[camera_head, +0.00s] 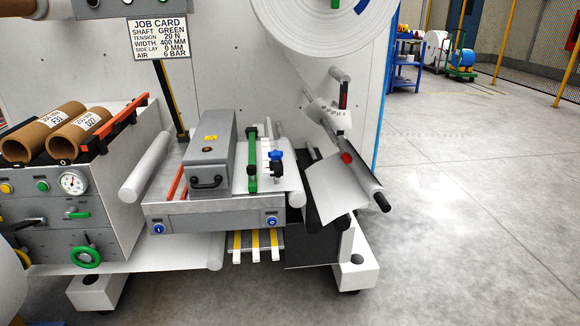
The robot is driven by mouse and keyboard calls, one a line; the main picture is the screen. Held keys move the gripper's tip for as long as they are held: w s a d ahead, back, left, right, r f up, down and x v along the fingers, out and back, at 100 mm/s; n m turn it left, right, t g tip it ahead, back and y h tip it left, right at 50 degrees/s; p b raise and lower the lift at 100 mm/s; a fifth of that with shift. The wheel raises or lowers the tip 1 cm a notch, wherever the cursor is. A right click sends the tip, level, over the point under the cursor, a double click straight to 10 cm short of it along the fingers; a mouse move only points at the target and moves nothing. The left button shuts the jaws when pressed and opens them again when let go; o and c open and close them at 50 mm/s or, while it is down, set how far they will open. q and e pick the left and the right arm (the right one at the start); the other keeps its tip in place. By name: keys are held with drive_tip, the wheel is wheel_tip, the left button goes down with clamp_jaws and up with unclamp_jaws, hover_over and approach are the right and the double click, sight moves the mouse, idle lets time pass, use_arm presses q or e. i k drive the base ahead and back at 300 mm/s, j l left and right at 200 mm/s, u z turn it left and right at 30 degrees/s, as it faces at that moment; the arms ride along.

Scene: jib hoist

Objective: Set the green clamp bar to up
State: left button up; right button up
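The green clamp bar (252,162) is on the machine's splicing table in the middle of the camera_head view. It runs front to back beside a grey box with a black handle (209,155). Its near end is at the table's front part and its far end has a dark tip. I cannot tell from this view whether it is raised or lies flat. White web (284,178) lies just to its right. Neither of my grippers shows in this view.
A blue-knobbed fitting (277,160) stands close right of the bar. An orange bar (177,182) lies left of the grey box. A job card (160,38) hangs above. Cardboard cores (78,131) lie at left. Open floor (470,210) is at right.

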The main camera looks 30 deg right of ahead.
sight(251, 172)
drive_tip(key=i+j+z, duration=0.1)
drive_tip(key=i+z, duration=0.15)
drive_tip(key=z, duration=0.25)
drive_tip(key=i+j+z, duration=0.2)
drive_tip(key=z, duration=0.25)
drive_tip(key=i+j+z, duration=0.15)
drive_tip(key=i+j, duration=0.15)
drive_tip(key=i+j+z, duration=0.15)
drive_tip(key=j, duration=0.25)
drive_tip(key=i, duration=0.1)
